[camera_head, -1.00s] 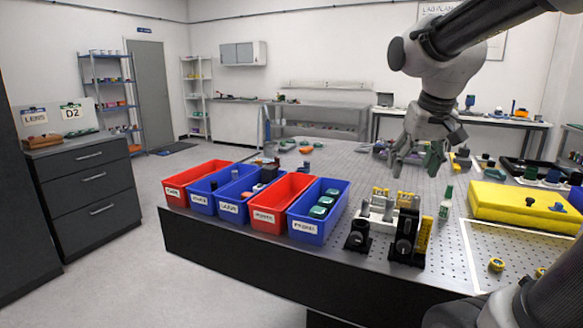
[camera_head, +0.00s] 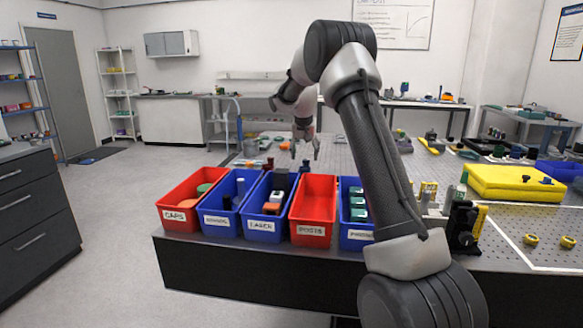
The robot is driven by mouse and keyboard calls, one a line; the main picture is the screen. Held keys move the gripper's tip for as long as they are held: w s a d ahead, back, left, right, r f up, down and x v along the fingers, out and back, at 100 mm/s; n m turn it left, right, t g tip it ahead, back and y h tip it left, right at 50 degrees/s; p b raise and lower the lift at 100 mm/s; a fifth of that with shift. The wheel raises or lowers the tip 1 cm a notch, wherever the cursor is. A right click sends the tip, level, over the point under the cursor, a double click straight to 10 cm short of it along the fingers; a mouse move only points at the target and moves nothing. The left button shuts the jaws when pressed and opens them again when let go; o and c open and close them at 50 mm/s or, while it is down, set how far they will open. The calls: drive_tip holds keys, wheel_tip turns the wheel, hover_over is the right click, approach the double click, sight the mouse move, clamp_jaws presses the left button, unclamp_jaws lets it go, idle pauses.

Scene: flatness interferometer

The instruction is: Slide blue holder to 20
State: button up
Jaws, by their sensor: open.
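My gripper (camera_head: 305,152) is open with its fingers pointing down, above the perforated table behind the row of bins. Nothing shows between the fingers. A small dark blue piece (camera_head: 305,166) stands just below the gripper, behind the red bin; it is too small to tell whether it is the blue holder. I cannot make out a scale or a 20 mark. My own arm hides part of the table's middle right.
Red and blue labelled bins, such as the red POSTS bin (camera_head: 312,234), line the table's front edge. A yellow case (camera_head: 514,183) lies at the right, and a black mount (camera_head: 463,226) stands near the front. Free perforated table (camera_head: 352,158) lies behind the bins.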

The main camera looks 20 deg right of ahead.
sight(305, 169)
drive_tip(key=x, duration=0.8)
drive_tip(key=shift+w+a+f, duration=0.1)
drive_tip(key=shift+w+a, duration=0.05)
drive_tip(key=shift+w, duration=0.05)
clamp_jaws()
drive_tip(key=s+d, duration=0.2)
drive_tip(key=d, duration=0.1)
drive_tip(key=shift+s, duration=0.1)
unclamp_jaws()
drive_tip(key=v, duration=1.2)
